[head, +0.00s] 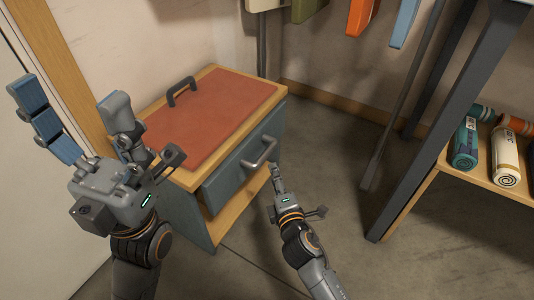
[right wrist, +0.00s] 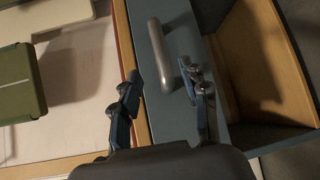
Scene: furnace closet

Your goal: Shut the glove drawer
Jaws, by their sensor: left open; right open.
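The glove drawer (head: 232,172) has a teal front in the low cabinet with a red top. It seems to stand slightly out from the cabinet, but how far is hard to tell. Its metal bar handle (head: 260,154) also shows in the right wrist view (right wrist: 160,55). My right gripper (head: 275,168) is just in front of the handle. In the right wrist view its open fingers (right wrist: 161,82) lie on either side of the handle's near end; contact is unclear. My left gripper (head: 66,93) is open and empty, raised left of the cabinet.
The cabinet's red top (head: 210,115) is bare except for a dark handle (head: 181,91). An open compartment (right wrist: 262,65) lies under the drawer. A bench with dark legs (head: 440,110) and a shelf of rolls (head: 505,150) stands at right.

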